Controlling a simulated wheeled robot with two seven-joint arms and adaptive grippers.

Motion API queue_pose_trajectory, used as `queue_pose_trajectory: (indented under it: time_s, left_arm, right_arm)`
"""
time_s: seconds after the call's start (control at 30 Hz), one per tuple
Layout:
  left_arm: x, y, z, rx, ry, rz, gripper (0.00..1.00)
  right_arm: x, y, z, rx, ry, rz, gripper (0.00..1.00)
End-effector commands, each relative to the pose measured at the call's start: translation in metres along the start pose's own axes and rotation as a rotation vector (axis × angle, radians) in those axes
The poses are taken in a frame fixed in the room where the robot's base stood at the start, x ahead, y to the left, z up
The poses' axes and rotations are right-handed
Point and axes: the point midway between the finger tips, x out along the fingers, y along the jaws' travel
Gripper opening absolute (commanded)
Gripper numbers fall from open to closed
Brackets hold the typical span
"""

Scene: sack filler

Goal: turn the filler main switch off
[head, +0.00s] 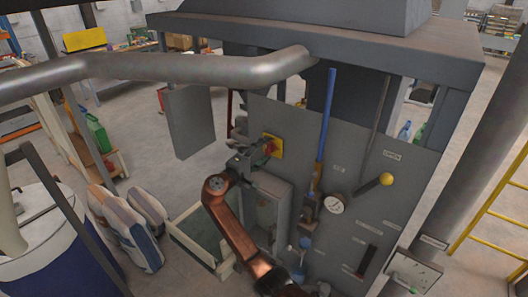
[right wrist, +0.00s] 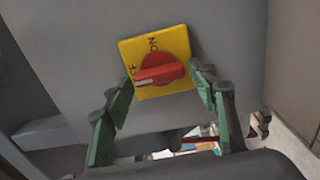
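The filler main switch is a red knob on a yellow plate (head: 271,145) on the grey machine panel. In the right wrist view, the red knob (right wrist: 158,74) sits on the yellow plate (right wrist: 165,40). "ON" reads at the plate's top, and a partly hidden label ending in "F" is at its left. The knob's bar lies nearly level, its left end by that label. My right gripper (right wrist: 161,75) is open, with green-padded fingers either side of the knob; contact cannot be told. In the head view, the right gripper (head: 256,156) is at the switch. My left gripper is not seen.
Right of the switch are a blue upright bar (head: 326,125), a gauge (head: 334,204) and a yellow-knobbed lever (head: 385,179). A grey box (head: 270,196) stands below the switch. A thick pipe (head: 180,67) crosses at upper left. Sacks (head: 128,227) stand at left.

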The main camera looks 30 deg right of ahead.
Motion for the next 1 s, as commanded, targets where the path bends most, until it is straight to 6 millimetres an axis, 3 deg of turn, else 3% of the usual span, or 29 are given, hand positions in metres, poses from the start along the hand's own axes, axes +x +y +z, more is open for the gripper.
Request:
queue_pose_trajectory:
  time_s: [0.47,1.0]
  left_arm:
    - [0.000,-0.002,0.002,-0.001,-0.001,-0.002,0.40]
    - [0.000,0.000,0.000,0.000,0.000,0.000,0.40]
  right_arm:
    - [-0.008,-0.001,0.000,0.001,0.000,-0.002,0.61]
    - [-0.106,-0.001,0.000,0.001,0.001,-0.002,0.61]
